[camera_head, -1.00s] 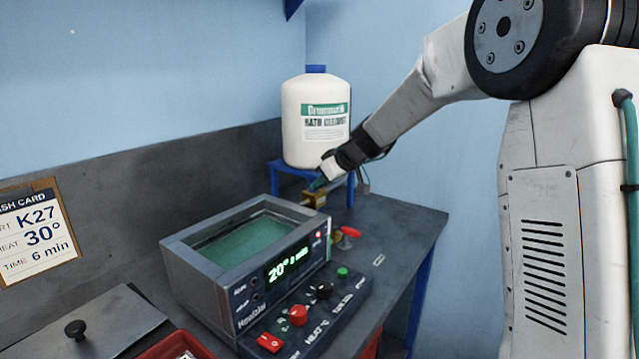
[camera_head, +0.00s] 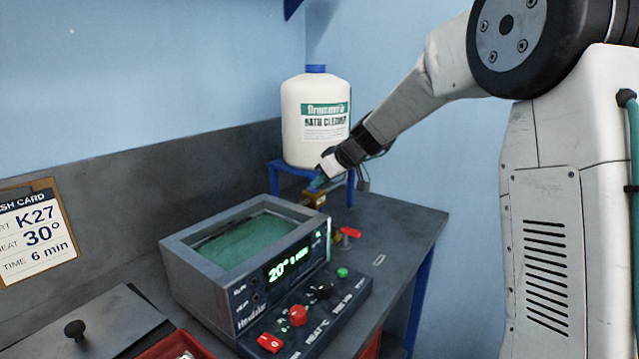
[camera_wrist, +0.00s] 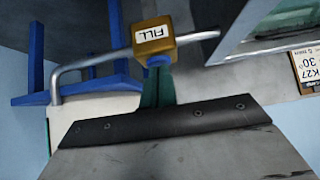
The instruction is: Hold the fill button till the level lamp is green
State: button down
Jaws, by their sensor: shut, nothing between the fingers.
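The fill valve is a brass block (camera_head: 314,199) on a pipe behind the bath. The wrist view shows its FILL label (camera_wrist: 153,33) and a blue button (camera_wrist: 160,61) on its near side. My gripper (camera_head: 317,184) is shut and empty, its teal fingertips (camera_wrist: 158,70) against the blue button. How far the button is pressed is hidden. The grey bath (camera_head: 180,245) holds green liquid (camera_head: 245,240) below its rim. The level lamp (camera_head: 318,234) on the bath's front is tiny and looks pale green, no longer red. The display (camera_head: 288,262) reads 20°.
A white cleaner bottle (camera_head: 316,120) stands on a blue stand (camera_head: 350,188) close to my gripper. A lid (camera_head: 110,325) and a red tray (camera_head: 165,345) lie at front left.

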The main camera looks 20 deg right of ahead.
notch_tip(320, 180, up, 3)
jog(key=shift+r, duration=0.1)
jog(key=v, duration=1)
jog(key=shift+r, duration=0.15)
dwell(0.4)
